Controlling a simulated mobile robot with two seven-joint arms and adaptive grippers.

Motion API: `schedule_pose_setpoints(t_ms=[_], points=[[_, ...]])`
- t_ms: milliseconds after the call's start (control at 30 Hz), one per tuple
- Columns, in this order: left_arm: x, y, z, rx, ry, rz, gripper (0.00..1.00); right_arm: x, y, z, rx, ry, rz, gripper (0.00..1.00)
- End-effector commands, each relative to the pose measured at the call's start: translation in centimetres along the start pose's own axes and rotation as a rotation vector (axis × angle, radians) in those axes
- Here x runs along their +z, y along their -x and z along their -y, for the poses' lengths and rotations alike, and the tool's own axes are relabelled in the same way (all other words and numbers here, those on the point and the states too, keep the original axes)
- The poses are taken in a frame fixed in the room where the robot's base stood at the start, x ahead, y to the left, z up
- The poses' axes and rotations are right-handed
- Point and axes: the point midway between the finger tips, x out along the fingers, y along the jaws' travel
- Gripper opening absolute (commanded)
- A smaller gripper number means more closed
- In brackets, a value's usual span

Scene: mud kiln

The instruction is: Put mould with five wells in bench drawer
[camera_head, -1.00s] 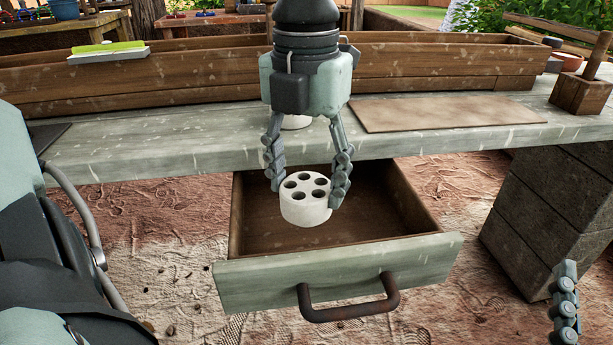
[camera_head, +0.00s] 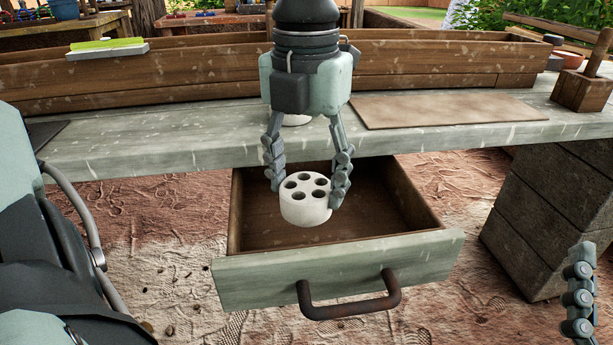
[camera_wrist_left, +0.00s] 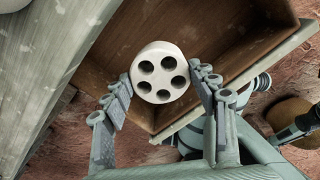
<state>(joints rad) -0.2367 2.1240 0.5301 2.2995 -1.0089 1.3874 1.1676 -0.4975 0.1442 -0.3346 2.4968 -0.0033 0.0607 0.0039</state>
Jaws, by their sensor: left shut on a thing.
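The white round mould with five wells (camera_head: 305,208) is held upright between the fingers of my left gripper (camera_head: 308,190), over the open bench drawer (camera_head: 335,284). In the left wrist view the mould (camera_wrist_left: 160,87) sits between both fingertips of the left gripper (camera_wrist_left: 162,90), with its wells facing the camera. The drawer is pulled out below the bench and its visible floor is bare. I cannot tell whether the mould's underside touches the drawer floor. Part of my right gripper (camera_head: 580,295) shows at the lower right edge; its opening cannot be judged.
The bench top (camera_head: 190,145) lies just behind the drawer. On it are a tan board (camera_head: 445,110), a wooden block with a handle (camera_head: 582,90) and a long wooden trough (camera_head: 170,75). A white object behind my gripper (camera_head: 297,119) is mostly hidden. The drawer's front handle (camera_head: 348,308) sticks out.

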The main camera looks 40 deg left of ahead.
Motion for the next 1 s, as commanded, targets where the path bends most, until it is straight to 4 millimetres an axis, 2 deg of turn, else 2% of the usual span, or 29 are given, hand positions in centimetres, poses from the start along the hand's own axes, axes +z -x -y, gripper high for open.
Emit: schedule_pose_setpoints(t_ms=[67, 100, 233, 633, 767, 900, 1000], points=[[0.0, 0.1, 0.0, 0.000, 0.000, 0.001, 0.16, 0.0, 0.0, 0.0, -0.001, 0.000, -0.001, 0.76], [0.0, 0.0, 0.0, 0.000, 0.000, 0.000, 0.63, 0.0, 0.0, 0.0, -0.001, 0.000, -0.001, 0.76], [0.0, 0.0, 0.0, 0.000, 0.000, 0.000, 0.79, 0.0, 0.0, 0.0, -0.002, 0.001, 0.001, 0.76], [0.0, 0.2, 0.0, 0.000, 0.000, 0.000, 0.79, 0.3, 0.0, -0.2, 0.003, 0.005, 0.023, 0.76], [0.0, 0.8, 0.0, 0.000, 0.000, -0.001, 0.79, 2.2, 0.3, -0.7, 0.011, 0.016, 0.134, 0.76], [0.0, 1.6, 0.0, 0.001, 0.000, -0.002, 0.79, 5.1, 1.0, -1.4, 0.022, 0.032, 0.302, 0.76], [0.1, 4.0, 0.0, 0.000, 0.001, 0.006, 0.79, 7.0, 1.8, -2.2, 0.036, 0.049, 0.398, 0.76]])
